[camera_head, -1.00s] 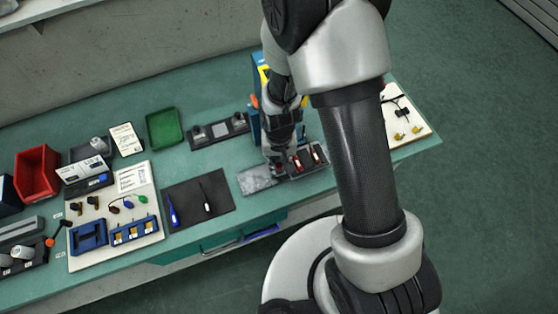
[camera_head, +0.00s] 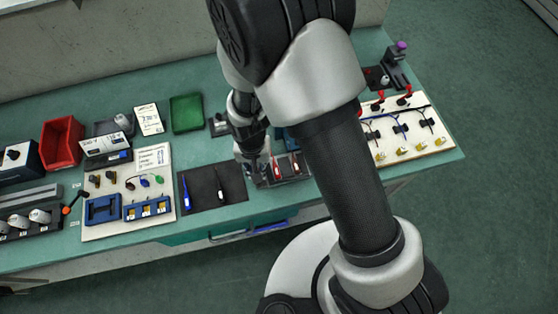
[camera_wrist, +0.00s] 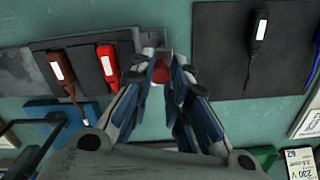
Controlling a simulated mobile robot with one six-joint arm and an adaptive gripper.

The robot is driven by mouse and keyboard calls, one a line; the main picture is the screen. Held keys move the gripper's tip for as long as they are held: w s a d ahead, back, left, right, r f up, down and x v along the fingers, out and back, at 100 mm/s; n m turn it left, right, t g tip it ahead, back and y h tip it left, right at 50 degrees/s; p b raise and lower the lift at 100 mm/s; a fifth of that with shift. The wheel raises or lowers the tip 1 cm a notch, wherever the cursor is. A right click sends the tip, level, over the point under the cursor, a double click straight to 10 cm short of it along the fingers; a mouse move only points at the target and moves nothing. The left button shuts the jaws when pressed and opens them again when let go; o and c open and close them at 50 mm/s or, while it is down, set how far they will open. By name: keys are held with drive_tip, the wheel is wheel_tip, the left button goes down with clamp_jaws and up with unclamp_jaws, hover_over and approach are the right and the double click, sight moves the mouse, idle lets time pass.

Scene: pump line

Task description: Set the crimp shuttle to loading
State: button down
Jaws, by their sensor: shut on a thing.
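The crimp shuttle appears to be the dark tray (camera_head: 305,174) carrying a red-handled piece (camera_head: 280,170) and a second, darker one. In the wrist view the shuttle (camera_wrist: 84,80) lies left of my gripper, with the red piece (camera_wrist: 108,62) and a brown piece (camera_wrist: 62,72) on it. My gripper (camera_wrist: 158,78) is shut on a round red knob (camera_wrist: 159,72) at the shuttle's end beside the black mat. In the head view my gripper (camera_head: 255,167) is at the shuttle's left end. The knob is partly hidden by the fingers.
The black mat (camera_head: 235,190) with a blue and a black tool lies close left of the shuttle. A blue fixture (camera_wrist: 75,118) stands behind it. A white board (camera_head: 440,144) with wired parts is at right. A green tray (camera_head: 186,113) is further back left.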

drive_tip(key=shift+s+a, duration=0.2)
drive_tip(key=shift+a, duration=0.45)
drive_tip(key=c, duration=1.5)
unclamp_jaws()
drive_tip(key=shift+a, duration=0.15)
wheel_tip(320, 180, up, 12)
drive_tip(key=shift+r, duration=0.1)
